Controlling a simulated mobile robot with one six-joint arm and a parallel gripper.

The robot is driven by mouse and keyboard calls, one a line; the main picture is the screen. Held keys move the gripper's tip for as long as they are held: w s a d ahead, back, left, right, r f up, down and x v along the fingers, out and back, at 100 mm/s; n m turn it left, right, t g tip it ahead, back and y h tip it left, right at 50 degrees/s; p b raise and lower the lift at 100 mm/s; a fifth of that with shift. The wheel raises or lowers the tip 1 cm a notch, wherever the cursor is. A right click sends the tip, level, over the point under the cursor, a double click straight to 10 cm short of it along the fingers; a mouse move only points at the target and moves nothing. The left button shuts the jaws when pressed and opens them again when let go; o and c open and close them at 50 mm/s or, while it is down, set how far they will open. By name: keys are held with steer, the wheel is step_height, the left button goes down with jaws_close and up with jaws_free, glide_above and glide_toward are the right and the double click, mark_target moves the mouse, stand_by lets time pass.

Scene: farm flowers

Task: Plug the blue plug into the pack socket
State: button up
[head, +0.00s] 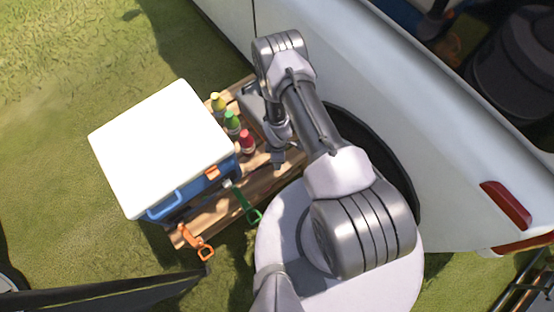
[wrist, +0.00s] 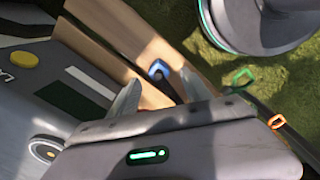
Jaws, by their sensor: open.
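My gripper is open, with nothing held between the fingers. In the head view my gripper (head: 278,160) is low over the pallet's right part, and no blue plug is discernible.
A white-lidded blue cooler (head: 160,145) stands on the wooden pallet (head: 205,215), beside bottles with yellow, green and red caps (head: 232,121). A green loop-handled piece (head: 245,205) and an orange one (head: 197,243) lie at the front edge. A white vehicle (head: 390,90) stands close on the right.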

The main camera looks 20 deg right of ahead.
step_height(320, 180, down, 5)
steer(key=b, duration=0.3)
steer(key=shift+w+f, duration=0.1)
steer(key=shift+w, duration=0.05)
steer(key=shift+c, duration=0.3)
jaws_close()
steer(key=shift+r+p, duration=0.45)
steer(key=shift+r, duration=0.15)
steer(key=r+p, duration=0.1)
steer(key=s+r+p, duration=0.1)
steer(key=r, duration=0.1)
steer(key=shift+s+a, duration=0.1)
steer(key=s+a+p, duration=0.1)
steer(key=s+p, duration=0.1)
steer(key=s, duration=0.5)
steer(key=s+a+r+p, duration=0.1)
steer(key=s+a+p, duration=0.1)
steer(key=s, duration=0.5)
steer(key=shift+s+p, duration=0.25)
steer(key=shift+p, duration=0.15)
